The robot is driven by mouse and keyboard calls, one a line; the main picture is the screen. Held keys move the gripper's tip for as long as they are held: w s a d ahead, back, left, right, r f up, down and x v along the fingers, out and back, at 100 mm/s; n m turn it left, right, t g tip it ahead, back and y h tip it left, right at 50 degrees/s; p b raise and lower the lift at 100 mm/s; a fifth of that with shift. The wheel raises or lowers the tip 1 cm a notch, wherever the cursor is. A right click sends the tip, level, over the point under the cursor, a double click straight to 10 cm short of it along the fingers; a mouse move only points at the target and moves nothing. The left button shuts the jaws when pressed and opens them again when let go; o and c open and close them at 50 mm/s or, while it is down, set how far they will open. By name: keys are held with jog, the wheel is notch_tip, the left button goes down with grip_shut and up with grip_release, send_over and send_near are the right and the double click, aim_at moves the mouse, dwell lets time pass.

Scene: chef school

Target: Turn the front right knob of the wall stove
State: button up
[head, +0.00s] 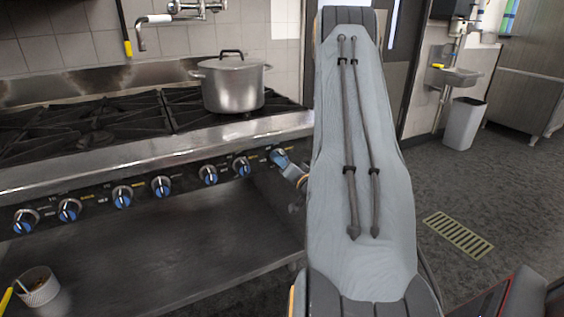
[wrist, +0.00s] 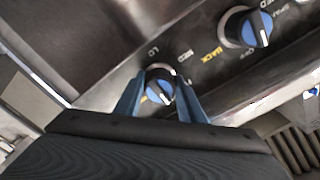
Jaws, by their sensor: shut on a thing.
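The wall stove (head: 190,145) has a row of black-and-silver knobs with blue faces along its front. My gripper (head: 279,156) is at the right end of this row and mostly covers the rightmost knob in the head view. In the wrist view, my gripper's blue fingers (wrist: 160,101) stand on both sides of a knob (wrist: 160,84) and are shut on it. Its blue face and pale pointer line show between the fingers. A neighbouring knob (wrist: 247,27) is at the upper right, apart from the fingers.
A lidded steel pot (head: 232,85) stands on the right burners. A grey bin (head: 464,124) stands at the far right.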

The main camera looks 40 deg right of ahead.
jog(key=n, duration=0.3)
jog(key=shift+d+n, duration=0.1)
jog(key=shift+n, duration=2.3)
jog(key=o, duration=1.1)
jog(key=shift+c, duration=0.2)
jog(key=shift+s, duration=0.1)
jog(key=v, duration=0.7)
jog(key=shift+s+b, duration=0.35)
jog(key=shift+b, duration=0.1)
